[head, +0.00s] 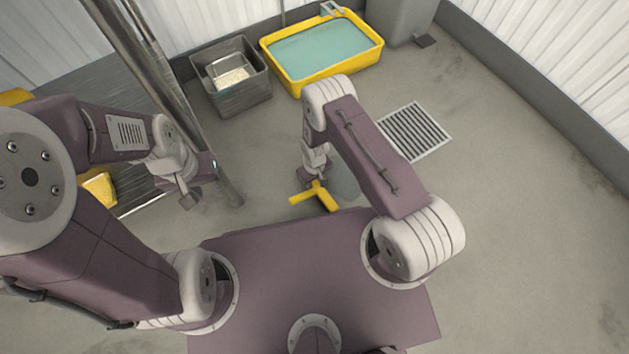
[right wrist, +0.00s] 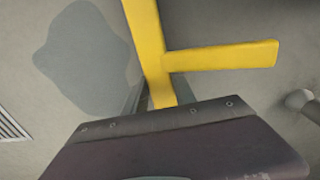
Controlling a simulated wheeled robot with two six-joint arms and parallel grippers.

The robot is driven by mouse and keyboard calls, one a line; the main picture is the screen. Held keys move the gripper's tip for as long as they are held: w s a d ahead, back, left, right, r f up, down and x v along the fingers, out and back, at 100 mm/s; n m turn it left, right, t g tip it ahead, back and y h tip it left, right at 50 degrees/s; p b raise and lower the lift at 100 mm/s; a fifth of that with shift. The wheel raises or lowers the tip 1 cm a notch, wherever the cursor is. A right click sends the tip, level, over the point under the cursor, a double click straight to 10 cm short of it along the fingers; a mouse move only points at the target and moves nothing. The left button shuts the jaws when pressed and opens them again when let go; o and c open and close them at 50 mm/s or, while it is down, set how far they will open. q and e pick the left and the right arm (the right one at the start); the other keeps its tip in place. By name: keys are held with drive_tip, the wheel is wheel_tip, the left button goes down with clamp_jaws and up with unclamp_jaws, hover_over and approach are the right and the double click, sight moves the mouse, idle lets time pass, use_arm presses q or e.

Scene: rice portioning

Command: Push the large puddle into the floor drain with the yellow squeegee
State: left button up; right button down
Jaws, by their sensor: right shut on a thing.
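The yellow squeegee (head: 326,198) is low over the floor in front of my base; its yellow bars also show in the right wrist view (right wrist: 220,57). My right gripper (head: 314,180) is shut on the squeegee. The large puddle (head: 345,182) is a grey patch just right of the squeegee, partly hidden by my right arm. It shows more fully in the right wrist view (right wrist: 82,60), left of the yellow bar. The floor drain (head: 414,131) is a square grate farther right and back; its edge shows in the right wrist view (right wrist: 10,128). My left gripper (head: 187,198) hangs away from the squeegee; its jaw state is unclear.
A yellow tub (head: 373,59) of teal liquid and a grey metal bin (head: 236,100) stand at the back. A metal table (head: 143,190) is at the left, with a yellow object (head: 100,188) near it. Open floor lies right of the drain, up to the wall.

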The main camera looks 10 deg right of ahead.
drive_tip(key=shift+f+b, duration=0.35)
drive_tip(key=shift+f, duration=0.05)
idle(0.8)
drive_tip(key=shift+w+d+r, duration=0.1)
drive_tip(key=shift+w+d, duration=0.15)
drive_tip(key=shift+d, duration=0.35)
drive_tip(key=shift+w+d+f, duration=0.1)
drive_tip(key=shift+w+d, duration=0.2)
drive_tip(key=shift+d, duration=0.35)
drive_tip(key=shift+w+d+r, duration=0.1)
drive_tip(key=shift+w+d, duration=0.15)
drive_tip(key=shift+d, duration=0.35)
drive_tip(key=shift+w+d+b, duration=0.1)
drive_tip(key=shift+w+d, duration=0.15)
drive_tip(key=shift+d, duration=0.35)
drive_tip(key=shift+w+d+b, duration=0.15)
drive_tip(key=shift+w+d, duration=0.15)
drive_tip(key=shift+d, duration=0.3)
drive_tip(key=shift+w+d+b, duration=0.1)
drive_tip(key=shift+w+d, duration=0.15)
drive_tip(key=shift+d, duration=0.35)
